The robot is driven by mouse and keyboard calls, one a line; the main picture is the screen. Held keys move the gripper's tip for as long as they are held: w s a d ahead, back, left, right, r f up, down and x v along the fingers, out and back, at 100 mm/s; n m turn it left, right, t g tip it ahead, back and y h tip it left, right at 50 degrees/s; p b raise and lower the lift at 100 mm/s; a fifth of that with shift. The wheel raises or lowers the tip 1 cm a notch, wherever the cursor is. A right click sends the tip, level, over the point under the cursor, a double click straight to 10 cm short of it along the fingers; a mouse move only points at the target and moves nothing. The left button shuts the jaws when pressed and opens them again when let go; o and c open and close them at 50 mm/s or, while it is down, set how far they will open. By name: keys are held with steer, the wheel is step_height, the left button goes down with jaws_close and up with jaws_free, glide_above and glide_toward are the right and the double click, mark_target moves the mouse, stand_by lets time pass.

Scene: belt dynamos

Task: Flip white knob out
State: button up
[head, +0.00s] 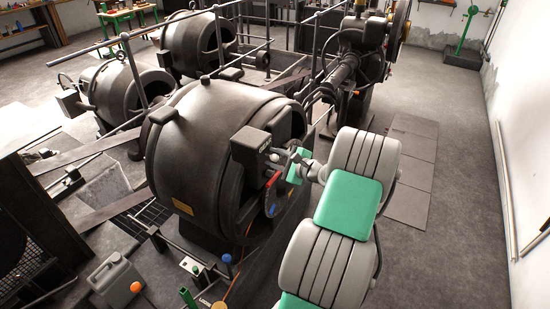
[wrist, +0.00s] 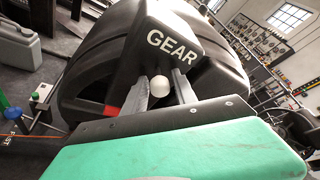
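The white knob (wrist: 159,85) is a small round ball in the wrist view, just below the word GEAR on a dark box (wrist: 172,45). My gripper (wrist: 162,92) has its two grey fingers spread, one on each side of the knob. A gap shows between the knob and the right finger; the left finger is close to it, and I cannot tell if they touch. In the head view my gripper (head: 277,157) is at the dark box (head: 251,141) on the front of the large dynamo (head: 213,130).
A red and blue dial (head: 272,194) sits on the dynamo just below my gripper. More dynamos (head: 196,42) and rails stand behind. A grey canister (head: 115,280) and a small box with a green button (head: 193,268) are at the front left. The floor at right (head: 450,200) is clear.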

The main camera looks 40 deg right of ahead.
jaws_close()
stand_by(1.1)
